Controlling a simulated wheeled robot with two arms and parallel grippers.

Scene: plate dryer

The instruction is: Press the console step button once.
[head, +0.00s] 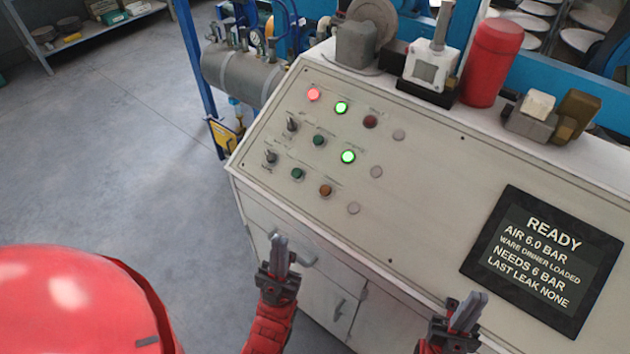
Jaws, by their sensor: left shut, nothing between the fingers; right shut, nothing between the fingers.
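The console (430,172) has a sloped cream panel with several round buttons and lamps. A red lamp (314,94) and two green ones, an upper (341,107) and a lower (348,156), are lit. Dark green buttons (319,140), a dark red one (370,121), a brown one (326,190) and pale ones (376,171) are unlit. Labels are too small to read, so I cannot tell which is the step button. My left gripper (279,246) is shut and empty before the console's front edge, below the buttons. My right gripper (468,308) is shut and empty, below the display.
A display (543,262) reads READY, AIR 6.0 BAR, NEEDS 6 BAR, LAST LEAK NONE. Two toggle switches (292,125) stick up at the panel's left. A red cylinder (492,62) and small blocks stand on the console's back ledge. The floor (110,150) at left is clear.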

